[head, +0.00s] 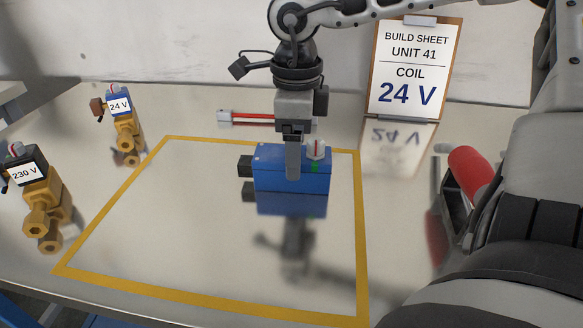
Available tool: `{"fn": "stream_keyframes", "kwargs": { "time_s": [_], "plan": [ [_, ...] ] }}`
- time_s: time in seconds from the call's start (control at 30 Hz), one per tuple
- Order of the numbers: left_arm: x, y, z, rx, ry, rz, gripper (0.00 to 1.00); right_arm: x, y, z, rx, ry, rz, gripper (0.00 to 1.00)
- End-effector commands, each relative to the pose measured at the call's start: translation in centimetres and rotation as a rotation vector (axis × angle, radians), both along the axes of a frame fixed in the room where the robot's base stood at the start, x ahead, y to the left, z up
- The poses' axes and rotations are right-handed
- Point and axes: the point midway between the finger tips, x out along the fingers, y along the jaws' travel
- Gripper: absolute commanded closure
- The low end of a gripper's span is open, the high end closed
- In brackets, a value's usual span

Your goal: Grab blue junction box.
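The blue junction box (270,173) sits upright on the glossy table, inside the yellow outline toward its back right. My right gripper (292,172) points straight down over the box. One finger overlaps the box's front face; the other finger is hidden behind it. The gripper is seen edge-on, so whether its fingers press on the box does not show. My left gripper is not in view.
A 24 V brass valve (125,130) and a 230 V brass valve (40,200) stand at the left. A red-handled tool (245,117) lies behind the box. A build sheet (412,70) reads coil 24 V. The yellow outline (215,300) is clear in front.

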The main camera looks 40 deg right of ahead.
Motion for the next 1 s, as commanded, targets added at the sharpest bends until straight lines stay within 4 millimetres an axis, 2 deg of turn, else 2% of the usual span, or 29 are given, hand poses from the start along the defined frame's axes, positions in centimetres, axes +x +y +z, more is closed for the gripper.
{"fn": "stream_keyframes", "kwargs": {
  "time_s": [0.1, 0.23, 0.53, 0.57, 0.7, 0.73, 0.77, 1.0],
  "plan": [
    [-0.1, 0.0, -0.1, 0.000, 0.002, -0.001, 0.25, -0.3, -0.3, -2.1, 0.002, 0.005, -0.001, 0.25],
    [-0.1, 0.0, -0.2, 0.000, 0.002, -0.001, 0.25, -0.3, -0.3, -3.7, 0.002, 0.004, 0.000, 0.25],
    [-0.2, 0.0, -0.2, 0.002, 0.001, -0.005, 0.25, -0.2, -0.3, -4.3, 0.001, 0.001, -0.001, 0.25],
    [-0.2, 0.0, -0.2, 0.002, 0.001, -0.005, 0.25, -0.2, -0.3, -4.3, 0.001, 0.001, -0.001, 0.27],
    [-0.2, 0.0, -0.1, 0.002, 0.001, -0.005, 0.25, -0.2, -0.3, -4.3, 0.001, 0.001, -0.001, 0.66],
    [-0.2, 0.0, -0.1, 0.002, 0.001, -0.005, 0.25, -0.2, -0.3, -4.2, 0.001, 0.001, -0.001, 0.75],
    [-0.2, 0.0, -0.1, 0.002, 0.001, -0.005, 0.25, -0.2, -0.3, -4.2, 0.000, 0.000, -0.001, 0.79],
    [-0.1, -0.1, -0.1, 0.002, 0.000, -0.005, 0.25, -0.2, -0.3, -4.2, 0.000, -0.001, 0.000, 0.79]
  ]
}}
